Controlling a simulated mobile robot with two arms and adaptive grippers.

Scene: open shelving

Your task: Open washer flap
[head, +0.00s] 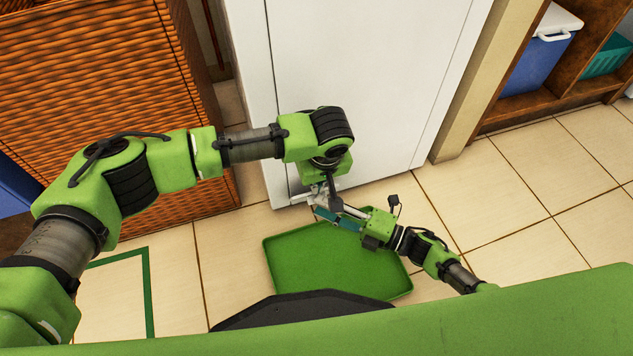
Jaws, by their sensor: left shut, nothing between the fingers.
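The white front of what looks like the washer (365,60) stands upright at the top centre. Its lower edge meets the floor. I cannot make out the flap; my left wrist covers part of the washer's lower front. My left gripper (322,192) points down at the foot of that front, shut and empty. I cannot tell whether it touches the washer. My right gripper (326,209) comes in from the lower right and points up-left, close to the left one. The two overlap in the picture, and the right fingers' opening is unclear.
A green tray (315,262) lies on the tiled floor below the grippers. A woven brown cabinet (95,85) stands left. Wooden shelving (500,113) at upper right holds a blue box with white lid (541,55) and a teal bin (606,58). The tiles at right (545,185) are clear.

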